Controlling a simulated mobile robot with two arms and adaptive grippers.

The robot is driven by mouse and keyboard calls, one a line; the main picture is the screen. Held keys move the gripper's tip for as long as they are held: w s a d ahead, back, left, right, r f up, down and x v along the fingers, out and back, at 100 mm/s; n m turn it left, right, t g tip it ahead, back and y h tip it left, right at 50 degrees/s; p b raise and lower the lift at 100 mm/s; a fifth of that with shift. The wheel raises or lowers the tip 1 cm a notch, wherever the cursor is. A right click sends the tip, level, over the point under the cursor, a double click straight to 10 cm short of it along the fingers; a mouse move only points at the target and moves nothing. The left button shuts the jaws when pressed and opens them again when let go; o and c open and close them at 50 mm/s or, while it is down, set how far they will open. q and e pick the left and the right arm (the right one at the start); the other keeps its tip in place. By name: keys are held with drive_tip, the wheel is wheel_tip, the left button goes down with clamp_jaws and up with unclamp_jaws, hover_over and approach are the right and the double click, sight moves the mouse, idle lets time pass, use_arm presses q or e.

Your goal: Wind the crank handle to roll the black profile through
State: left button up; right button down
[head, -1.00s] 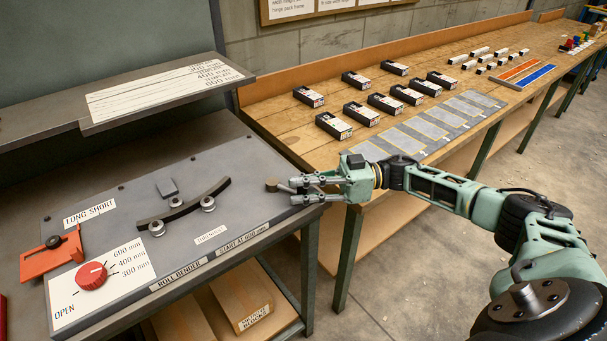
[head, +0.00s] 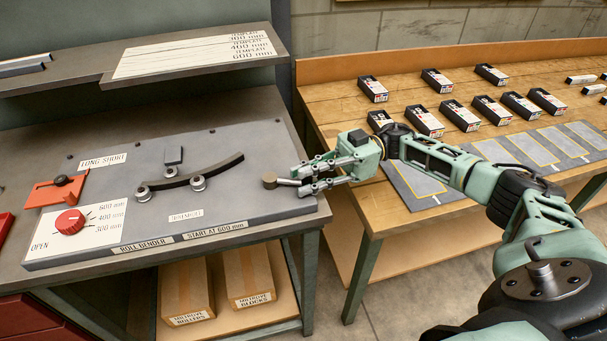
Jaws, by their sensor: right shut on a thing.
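The black profile (head: 222,168) is a curved bar on the grey roll bender (head: 240,205). It lies against two silver rollers (head: 198,183) on its front side, with a grey block (head: 173,156) behind it. Its right end reaches well past the right roller, and its left end is just beyond the left one. The crank handle (head: 288,182) is at the right of the bender top, by a brown round end piece (head: 269,181). My right gripper (head: 308,178) is shut on the handle, its fingers partly hiding it. My left gripper is out of view.
A red dial (head: 70,221) with mm marks and an orange stop (head: 55,192) sit at the bender's left. A shelf (head: 200,60) overhangs the back. A wooden bench (head: 340,120) with several black boxes stands at the right.

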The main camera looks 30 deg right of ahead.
drive_tip(key=shift+w+d+f+g, duration=0.1)
drive_tip(key=shift+d+g, duration=0.05)
drive_tip(key=shift+g, duration=0.15)
drive_tip(key=c, duration=1.6)
unclamp_jaws()
drive_tip(key=d, duration=1.1)
drive_tip(key=shift+d, duration=0.4)
